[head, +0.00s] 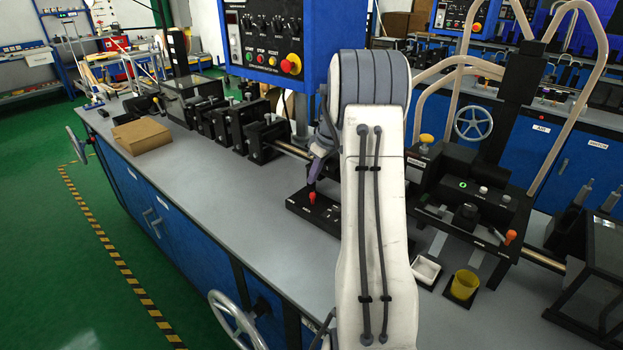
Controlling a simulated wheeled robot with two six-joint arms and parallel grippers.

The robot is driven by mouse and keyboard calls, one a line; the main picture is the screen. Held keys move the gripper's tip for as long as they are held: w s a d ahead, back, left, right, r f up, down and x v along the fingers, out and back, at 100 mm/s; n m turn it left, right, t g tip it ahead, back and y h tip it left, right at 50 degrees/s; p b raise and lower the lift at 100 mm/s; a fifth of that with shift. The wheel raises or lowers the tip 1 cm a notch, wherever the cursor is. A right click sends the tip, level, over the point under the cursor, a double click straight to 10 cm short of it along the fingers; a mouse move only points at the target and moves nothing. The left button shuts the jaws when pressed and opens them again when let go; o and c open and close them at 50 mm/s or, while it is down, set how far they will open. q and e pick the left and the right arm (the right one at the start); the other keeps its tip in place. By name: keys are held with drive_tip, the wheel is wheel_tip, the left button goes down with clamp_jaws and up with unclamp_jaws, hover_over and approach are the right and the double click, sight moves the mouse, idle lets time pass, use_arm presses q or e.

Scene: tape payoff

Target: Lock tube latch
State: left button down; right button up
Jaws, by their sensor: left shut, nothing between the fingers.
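My left arm reaches across the middle of the head view, and its grey-violet gripper (314,180) points down, shut and empty. Its fingertips are just above or at a small red knob (312,198) on a low black base plate (326,214); I cannot tell whether they touch. My arm hides the right part of this plate. A metal tube (292,149) runs from the black clamp blocks towards it. I cannot make out for sure which part is the latch, or its position. My right gripper is not in view.
A row of black blocks (232,124) and a brown box (141,136) stand on the grey bench (225,205) at left. A blue control cabinet (268,45) rises behind. Right of my arm are a black machine (470,190), white tray (426,269) and yellow cup (464,284). The bench front is clear.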

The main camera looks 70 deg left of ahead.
use_arm(q)
drive_tip(key=p+v, duration=0.2)
drive_tip(key=v, duration=0.2)
drive_tip(key=shift+w+r, duration=0.1)
drive_tip(key=shift+r, duration=0.25)
drive_tip(key=shift+w+d, duration=0.1)
